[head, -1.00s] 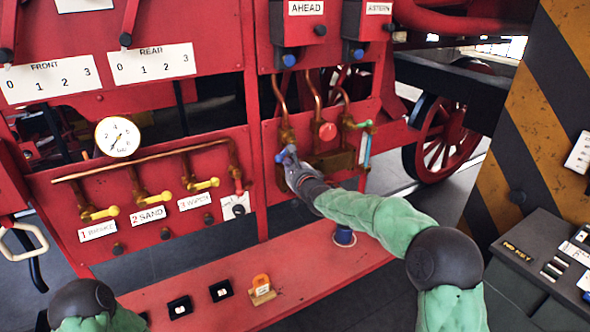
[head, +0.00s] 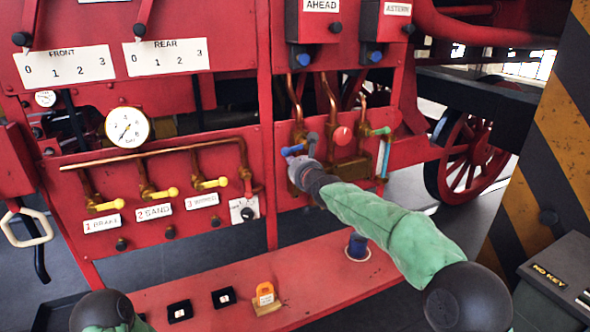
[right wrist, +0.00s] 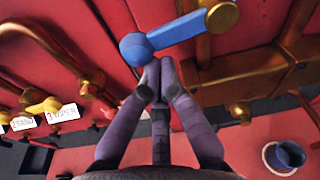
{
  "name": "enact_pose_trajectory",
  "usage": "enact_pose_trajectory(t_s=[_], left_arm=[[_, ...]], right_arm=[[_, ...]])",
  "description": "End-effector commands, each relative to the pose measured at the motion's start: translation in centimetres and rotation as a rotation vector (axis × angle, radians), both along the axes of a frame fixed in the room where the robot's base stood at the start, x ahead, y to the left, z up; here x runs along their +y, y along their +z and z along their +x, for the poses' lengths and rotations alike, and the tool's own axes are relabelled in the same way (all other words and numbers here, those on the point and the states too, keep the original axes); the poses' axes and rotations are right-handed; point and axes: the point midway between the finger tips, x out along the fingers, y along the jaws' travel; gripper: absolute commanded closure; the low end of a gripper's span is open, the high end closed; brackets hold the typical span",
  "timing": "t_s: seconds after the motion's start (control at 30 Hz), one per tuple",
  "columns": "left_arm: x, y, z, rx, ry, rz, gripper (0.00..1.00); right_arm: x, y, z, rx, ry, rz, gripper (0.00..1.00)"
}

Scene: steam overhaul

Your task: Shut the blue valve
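The blue valve's lever (head: 291,150) is on the red panel, left of the round red knob. In the head view it points left and slightly down from its brass pipe fitting. In the right wrist view the blue lever (right wrist: 175,35) runs from the brass hub to a round blue knob. My right gripper (head: 310,146) is at the lever, in front of the brass fitting. In the right wrist view its fingers (right wrist: 159,66) are together, with the tips beside the knob, below the lever. Nothing shows between them; contact is hard to tell. My left gripper is out of view.
A red knob (head: 343,135) and a green-handled valve (head: 380,131) are just right. Yellow levers (head: 209,183) and a gauge (head: 127,127) are left. A red ledge (head: 210,290) below carries an orange-topped block (head: 265,294) and a blue cup (head: 357,245).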

Motion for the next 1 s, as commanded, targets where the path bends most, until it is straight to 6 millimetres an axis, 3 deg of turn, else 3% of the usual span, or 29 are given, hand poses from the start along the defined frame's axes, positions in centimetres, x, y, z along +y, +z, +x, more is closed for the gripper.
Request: enact_pose_trajectory(t_s=[0.57, 1.0], left_arm=[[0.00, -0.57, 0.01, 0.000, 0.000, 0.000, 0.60], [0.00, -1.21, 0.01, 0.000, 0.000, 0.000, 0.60]], right_arm=[[0.19, 0.78, -0.08, -0.006, -0.001, -0.001, 1.00], [0.21, 0.00, -0.04, -0.005, -0.002, -0.002, 1.00]])
